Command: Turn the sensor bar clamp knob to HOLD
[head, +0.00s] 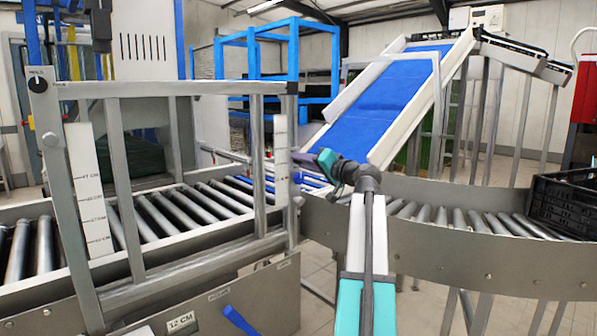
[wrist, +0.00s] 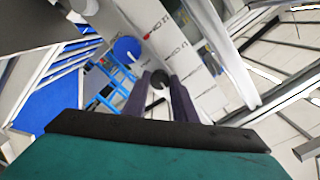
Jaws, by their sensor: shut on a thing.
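A black round knob (head: 38,85) sits at the top left corner of the grey metal frame (head: 170,89), below a HOLD label. A second, smaller label is to its right, and its pointer is too small to read. My gripper (head: 303,158) is far to the right of this knob, beside the frame's right post.
White scale strips (head: 90,190) with CM marks stand at the frame's sides. A roller conveyor (head: 190,210) runs through the frame and curves right. A black crate (head: 566,203) sits at the far right. A blue disc (wrist: 127,49) lies beyond my fingers.

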